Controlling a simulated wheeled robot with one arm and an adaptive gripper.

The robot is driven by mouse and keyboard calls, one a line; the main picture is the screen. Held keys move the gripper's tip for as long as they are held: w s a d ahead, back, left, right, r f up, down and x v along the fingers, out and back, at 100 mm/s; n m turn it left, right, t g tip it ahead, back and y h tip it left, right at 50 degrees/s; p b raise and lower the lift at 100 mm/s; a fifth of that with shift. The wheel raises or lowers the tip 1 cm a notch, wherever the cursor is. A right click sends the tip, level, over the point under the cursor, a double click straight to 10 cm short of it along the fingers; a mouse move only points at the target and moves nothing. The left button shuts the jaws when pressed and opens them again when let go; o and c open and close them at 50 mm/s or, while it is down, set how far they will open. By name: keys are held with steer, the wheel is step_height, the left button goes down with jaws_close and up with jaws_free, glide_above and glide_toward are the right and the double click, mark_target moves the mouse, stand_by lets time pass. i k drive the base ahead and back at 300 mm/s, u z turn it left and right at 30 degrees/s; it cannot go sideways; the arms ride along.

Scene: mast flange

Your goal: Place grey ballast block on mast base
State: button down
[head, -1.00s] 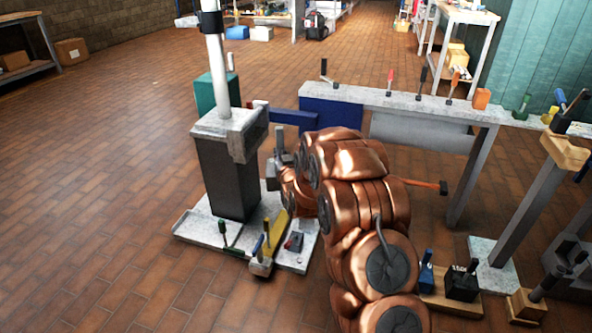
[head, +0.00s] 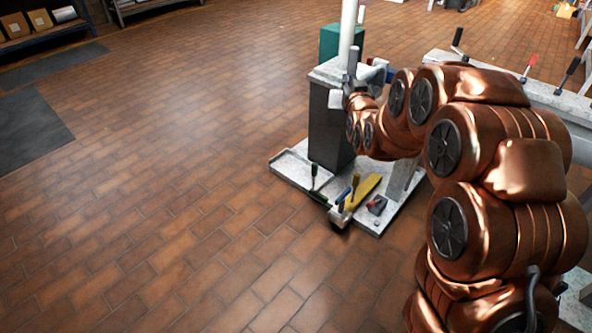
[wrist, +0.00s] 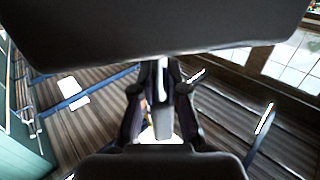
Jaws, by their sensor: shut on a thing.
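The mast base (head: 326,125) is a dark column with a pale grey cap, standing on a pale floor plate (head: 288,163) right of centre in the head view. A white mast (head: 347,35) rises from it. My gripper (head: 345,90) is at the column's upper right side, partly hidden by my wrist. In the wrist view its dark fingers (wrist: 160,112) are shut on a narrow grey piece, which I take as the grey ballast block (wrist: 162,105). Most of the block is hidden, and I cannot tell whether it touches the column.
A yellow tool (head: 362,190), a green-handled tool (head: 314,172) and a small dark red-topped item (head: 377,204) lie on the floor plate. A teal box (head: 328,44) is behind the column. A pale bench (head: 500,80) stands at right.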

mark_target(289, 165)
steer(key=u, duration=0.5)
steer(key=k, duration=1.15)
steer(key=u, duration=0.85)
steer(key=i, duration=0.95)
steer(key=u, duration=0.4)
steer(key=i, duration=2.75)
steer(key=z, duration=0.7)
steer(key=i, duration=0.9)
steer(key=z, duration=1.8)
steer(key=i, duration=0.75)
steer(key=z, duration=0.5)
